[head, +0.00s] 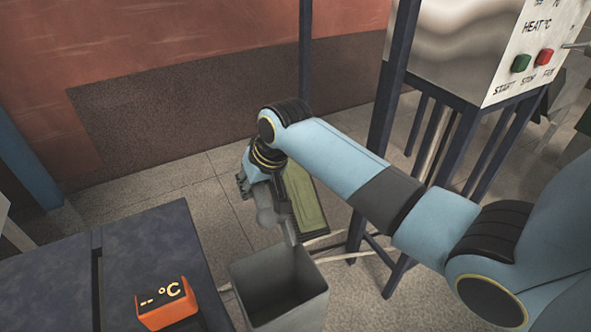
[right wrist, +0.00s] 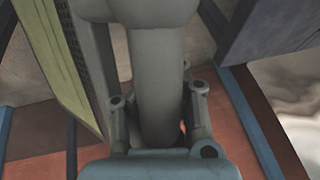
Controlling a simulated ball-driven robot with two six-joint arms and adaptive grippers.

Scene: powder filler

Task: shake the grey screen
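My right gripper (head: 258,190) hangs over the floor at the middle of the head view, pointing down. In the right wrist view its fingers (right wrist: 160,112) sit on both sides of a thick grey round bar, which I take to be the handle of the grey screen (right wrist: 157,70). Grey parts of it also show below the gripper in the head view (head: 266,212). Beside it is an olive-green flat panel (head: 305,200) with a dark edge; I cannot tell whether it is joined to the grey part. My left gripper is not in view.
An open grey bin (head: 278,272) stands below and right of the gripper. A dark table (head: 150,245) with an orange °C display (head: 166,304) is at the lower left. A metal machine (head: 475,45) on dark legs stands at the right.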

